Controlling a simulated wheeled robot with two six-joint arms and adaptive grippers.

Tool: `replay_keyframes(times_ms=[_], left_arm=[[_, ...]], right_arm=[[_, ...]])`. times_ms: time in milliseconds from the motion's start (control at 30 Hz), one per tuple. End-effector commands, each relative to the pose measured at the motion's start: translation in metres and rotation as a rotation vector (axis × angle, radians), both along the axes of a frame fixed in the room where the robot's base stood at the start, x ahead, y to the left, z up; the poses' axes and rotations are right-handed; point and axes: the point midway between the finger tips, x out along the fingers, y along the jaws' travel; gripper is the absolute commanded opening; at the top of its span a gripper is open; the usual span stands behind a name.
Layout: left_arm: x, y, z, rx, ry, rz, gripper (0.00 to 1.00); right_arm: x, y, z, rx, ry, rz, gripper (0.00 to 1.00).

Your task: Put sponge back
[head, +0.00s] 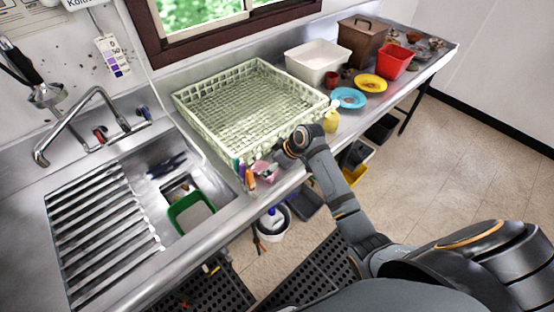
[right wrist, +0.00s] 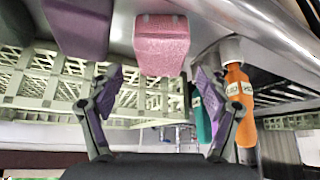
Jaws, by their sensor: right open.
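A pink speckled sponge (right wrist: 161,45) lies on the steel counter and shows just past my fingertips in the right wrist view. In the head view the pink sponge (head: 262,169) lies at the counter's front edge, by the near corner of the dish rack (head: 205,127). My right gripper (right wrist: 159,78) is open and empty, its two fingers apart with the sponge centred ahead of the gap. In the head view my right gripper (head: 280,160) is just right of the sponge, its fingers partly hidden. My left gripper is not in view.
An orange-handled tool (right wrist: 238,105) stands close beside the sponge, near one finger. A purple block (right wrist: 78,26) is on the other side. The sink holds a green tub (head: 191,213). A yellow item (head: 331,120) and blue plate (head: 348,98) sit right of the rack.

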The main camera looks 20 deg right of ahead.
Motion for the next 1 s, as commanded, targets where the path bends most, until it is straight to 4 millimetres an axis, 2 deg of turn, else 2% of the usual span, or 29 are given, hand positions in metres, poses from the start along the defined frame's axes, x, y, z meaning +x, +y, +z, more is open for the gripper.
replay_keyframes(times_ms=[200, 400, 900, 1000], left_arm=[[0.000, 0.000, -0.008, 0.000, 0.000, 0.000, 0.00], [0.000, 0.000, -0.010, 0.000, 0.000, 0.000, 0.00], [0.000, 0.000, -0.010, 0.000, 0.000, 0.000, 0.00], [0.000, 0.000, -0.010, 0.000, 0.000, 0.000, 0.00]], right_arm=[[-0.020, -0.019, 0.040, -0.006, -0.002, 0.001, 0.78], [-0.029, -0.026, 0.060, -0.002, 0.001, 0.001, 0.78], [-0.030, -0.026, 0.062, -0.001, 0.002, 0.001, 0.78], [-0.041, -0.025, 0.051, -0.011, 0.021, -0.023, 0.78]])
